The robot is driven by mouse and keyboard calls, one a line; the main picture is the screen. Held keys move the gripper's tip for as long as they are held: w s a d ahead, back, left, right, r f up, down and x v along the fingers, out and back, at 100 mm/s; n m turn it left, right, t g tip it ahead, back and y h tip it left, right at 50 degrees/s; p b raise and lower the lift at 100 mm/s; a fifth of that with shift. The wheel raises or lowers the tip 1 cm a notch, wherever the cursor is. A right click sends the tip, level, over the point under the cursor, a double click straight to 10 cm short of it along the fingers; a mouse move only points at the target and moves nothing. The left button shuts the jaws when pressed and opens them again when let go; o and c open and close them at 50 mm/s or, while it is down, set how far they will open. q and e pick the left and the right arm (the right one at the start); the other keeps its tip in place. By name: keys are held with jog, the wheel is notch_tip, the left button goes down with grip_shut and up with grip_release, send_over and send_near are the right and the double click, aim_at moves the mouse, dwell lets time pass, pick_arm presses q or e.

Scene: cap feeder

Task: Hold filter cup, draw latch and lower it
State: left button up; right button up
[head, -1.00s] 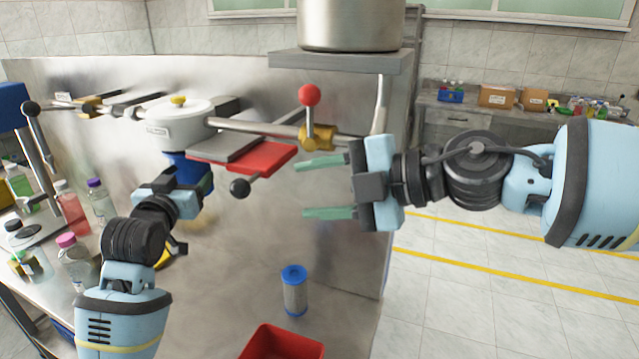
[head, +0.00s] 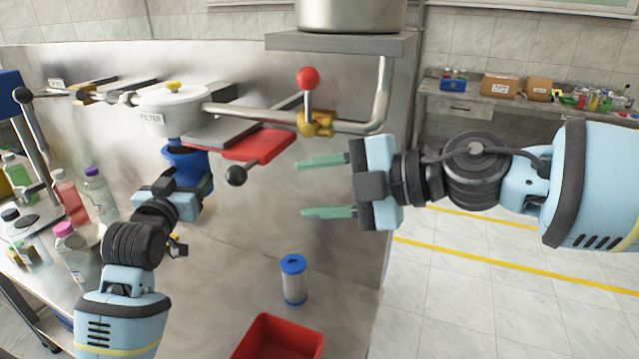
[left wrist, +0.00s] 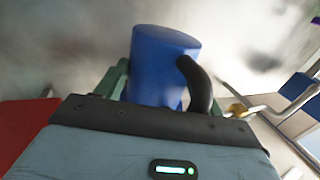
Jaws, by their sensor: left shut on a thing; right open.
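The blue filter cup (head: 187,162) hangs just below the white filter housing (head: 170,110), with a narrow blue part showing between them. My left gripper (head: 186,184) is shut on the cup. In the left wrist view the cup (left wrist: 160,62) stands between the fingers, with a dark curved handle (left wrist: 197,85) on its right. A red plate (head: 262,145) with a black-knobbed rod (head: 236,175) sits right of the housing; I cannot tell whether this is the latch. My right gripper (head: 325,186) is open and empty, right of the red plate and clear of it.
A pipe with a red-balled yellow valve (head: 316,122) runs right of the housing under a shelf with a metal pot (head: 350,15). A filter cartridge (head: 293,281) and a red bin (head: 277,337) are below. Bottles (head: 72,203) crowd the left side.

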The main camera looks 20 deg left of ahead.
pick_arm(q)
jog(key=shift+r, duration=0.15)
pick_arm(e)
jog(key=shift+r, duration=0.1)
pick_arm(q)
jog(key=shift+s+a+p, duration=0.15)
jog(key=shift+s+p, duration=0.3)
jog(key=shift+s, duration=0.95)
jog(key=shift+s+a+f, duration=0.1)
jog(key=shift+s+f, duration=0.1)
jog(key=shift+s, duration=0.9)
jog(key=shift+s+a+f, duration=0.1)
jog(key=shift+s+f, duration=0.05)
jog(key=shift+s, duration=1.1)
jog(key=shift+s+a+f, duration=0.1)
jog(key=shift+s+f, duration=0.05)
jog(key=shift+s, duration=1.1)
pick_arm(e)
jog(key=shift+s+r+n, duration=0.15)
jog(key=shift+s+r, duration=0.15)
jog(key=shift+r, duration=0.6)
jog(key=shift+s+r+n, duration=0.15)
jog(key=shift+s+r, duration=0.15)
jog(key=shift+r, duration=0.55)
